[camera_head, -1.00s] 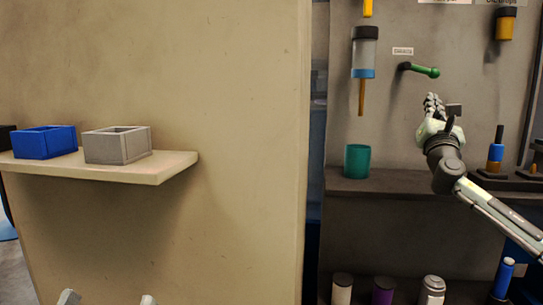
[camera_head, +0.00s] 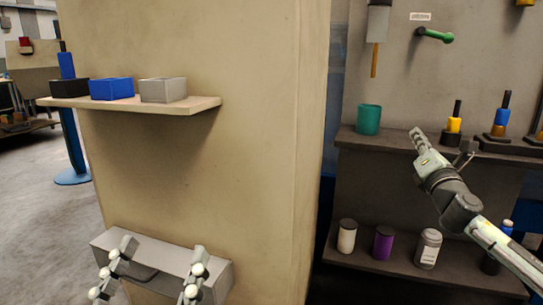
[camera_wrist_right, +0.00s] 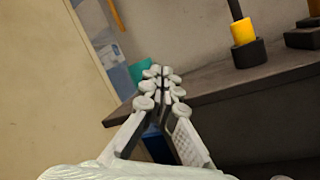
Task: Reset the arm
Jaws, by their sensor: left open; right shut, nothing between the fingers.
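My right gripper (camera_head: 418,138) is shut and empty. In the head view it is in front of the upper dark shelf's edge, to the right of and slightly below the green cup (camera_head: 368,119). In the right wrist view its fingers (camera_wrist_right: 162,76) are together, with the shelf behind them and part of the green cup (camera_wrist_right: 142,70) beyond the tips. My left gripper (camera_head: 155,270) is at the bottom left of the head view. Its fingers are wide apart and nothing is between them.
A tan shelf (camera_head: 205,104) holds a black, a blue (camera_head: 111,89) and a grey box (camera_head: 163,90). A grey block (camera_head: 218,285) is behind my left gripper. The lower dark shelf (camera_head: 395,273) holds several containers. A green handle (camera_head: 435,35) sticks out of the wall.

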